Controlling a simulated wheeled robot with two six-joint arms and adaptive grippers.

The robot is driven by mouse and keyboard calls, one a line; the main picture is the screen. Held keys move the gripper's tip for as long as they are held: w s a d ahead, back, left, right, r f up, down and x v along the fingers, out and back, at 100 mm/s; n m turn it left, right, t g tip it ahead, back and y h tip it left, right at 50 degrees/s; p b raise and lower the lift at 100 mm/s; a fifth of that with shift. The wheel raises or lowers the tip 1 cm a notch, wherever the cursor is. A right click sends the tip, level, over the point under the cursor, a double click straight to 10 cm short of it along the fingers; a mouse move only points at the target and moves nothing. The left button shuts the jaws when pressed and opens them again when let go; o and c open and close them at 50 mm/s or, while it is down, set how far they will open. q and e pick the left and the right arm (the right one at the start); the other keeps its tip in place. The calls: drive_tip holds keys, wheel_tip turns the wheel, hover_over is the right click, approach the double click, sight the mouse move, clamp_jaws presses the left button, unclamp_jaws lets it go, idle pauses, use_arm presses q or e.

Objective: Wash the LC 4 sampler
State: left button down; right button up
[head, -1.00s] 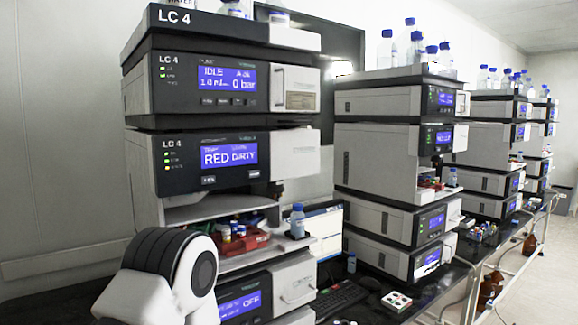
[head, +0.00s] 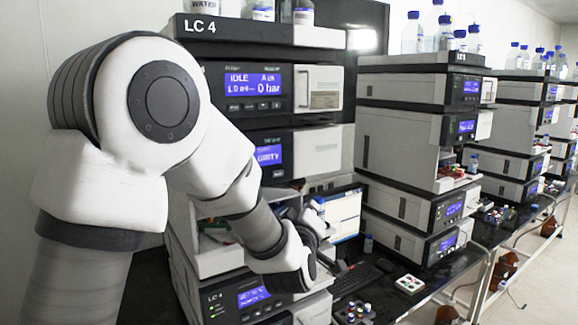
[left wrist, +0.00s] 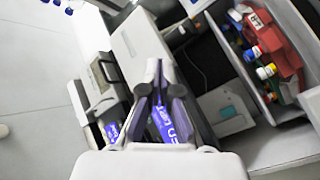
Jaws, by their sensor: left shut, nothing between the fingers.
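The LC 4 sampler (head: 315,150) is the module under the pump in the nearest stack. Its screen (head: 268,155) is partly hidden by my left arm, with "DIRTY" partly legible. Its open bay lies mostly behind my arm. The left wrist view shows a red rack (left wrist: 283,68) with colour-capped vials in the bay at upper right. My left gripper (left wrist: 156,92) is shut and empty, with blue screens behind its fingers. In the head view the gripper (head: 311,222) is in front of the bay, small and partly hidden by my wrist. My right gripper is out of view.
The LC 4 pump (head: 250,88) above shows "IDLE" and 0 bar. A lower module (head: 252,297) has a lit screen. More stacks recede right.

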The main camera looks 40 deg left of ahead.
sight(278, 174)
use_arm(q)
drive_tip(key=shift+t, duration=0.3)
drive_tip(key=r, duration=0.4)
drive_tip(key=shift+s+a+r, duration=0.1)
drive_tip(key=shift+s+r, duration=0.15)
drive_tip(key=shift+s, duration=0.1)
drive_tip(key=shift+w+a+p, duration=0.4)
drive_tip(key=shift+w+a, duration=0.15)
drive_tip(key=shift+a, duration=0.8)
drive_tip(key=shift+w+a+p, duration=0.4)
drive_tip(key=shift+w+a, duration=0.2)
drive_tip(key=shift+a, duration=0.8)
drive_tip(key=shift+w+a+p, duration=0.4)
drive_tip(key=shift+w+a, duration=0.15)
drive_tip(key=shift+a, duration=0.8)
drive_tip(key=shift+a, duration=0.1)
drive_tip(key=shift+w+a, duration=0.15)
drive_tip(key=shift+a, duration=0.15)
